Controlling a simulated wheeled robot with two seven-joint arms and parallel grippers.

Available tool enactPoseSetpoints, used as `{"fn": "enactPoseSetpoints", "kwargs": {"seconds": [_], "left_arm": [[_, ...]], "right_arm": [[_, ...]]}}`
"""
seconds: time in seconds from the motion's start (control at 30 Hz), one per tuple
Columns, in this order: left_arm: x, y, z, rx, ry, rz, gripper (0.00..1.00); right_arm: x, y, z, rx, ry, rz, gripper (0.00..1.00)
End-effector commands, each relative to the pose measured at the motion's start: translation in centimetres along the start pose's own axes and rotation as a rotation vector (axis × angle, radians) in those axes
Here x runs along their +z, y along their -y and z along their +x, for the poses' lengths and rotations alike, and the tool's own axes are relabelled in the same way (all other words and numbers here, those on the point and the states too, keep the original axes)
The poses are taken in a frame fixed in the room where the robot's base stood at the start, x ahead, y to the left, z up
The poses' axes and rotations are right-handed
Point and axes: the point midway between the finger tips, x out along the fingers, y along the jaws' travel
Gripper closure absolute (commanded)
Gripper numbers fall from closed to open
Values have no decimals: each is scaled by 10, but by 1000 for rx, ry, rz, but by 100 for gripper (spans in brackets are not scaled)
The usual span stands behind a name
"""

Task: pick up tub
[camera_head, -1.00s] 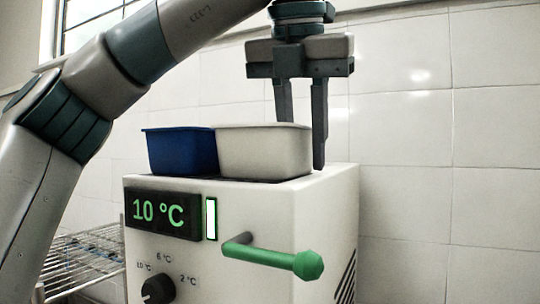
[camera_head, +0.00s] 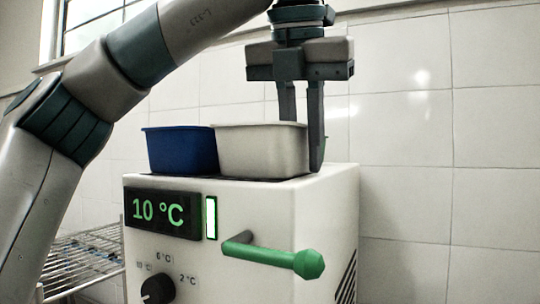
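A white tub (camera_head: 262,152) sits on top of a white cooling unit, right beside a blue tub (camera_head: 181,152). My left gripper (camera_head: 302,140) points straight down at the white tub's right end. Its right finger is outside the tub, close against the right wall. Its left finger drops behind the front rim, seemingly inside the tub, and its tip is hidden. A gap still shows between the fingers, so the gripper is partly open around the right wall. I cannot tell whether either finger touches the wall. My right gripper is not in view.
The cooling unit (camera_head: 290,215) has a 10 °C display (camera_head: 162,213), a dark knob (camera_head: 157,290) and a green-tipped handle (camera_head: 285,258) jutting out in front. A wire rack (camera_head: 85,255) stands at lower left. A tiled wall (camera_head: 420,140) is behind; the space right of the unit is clear.

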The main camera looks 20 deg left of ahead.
Motion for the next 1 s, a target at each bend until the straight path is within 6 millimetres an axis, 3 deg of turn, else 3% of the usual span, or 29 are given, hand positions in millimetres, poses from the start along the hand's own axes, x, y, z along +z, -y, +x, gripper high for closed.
{"fn": "enactPoseSetpoints", "kwargs": {"seconds": [0.07, 0.53, 1.0], "left_arm": [[0, 0, 0, 0, 0, 0, 100], [1, 0, -2, 0, 0, 0, 100], [13, -2, -32, 1, 2, -2, 100]], "right_arm": [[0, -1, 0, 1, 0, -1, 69], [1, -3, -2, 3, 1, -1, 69], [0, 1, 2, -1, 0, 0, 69]]}}
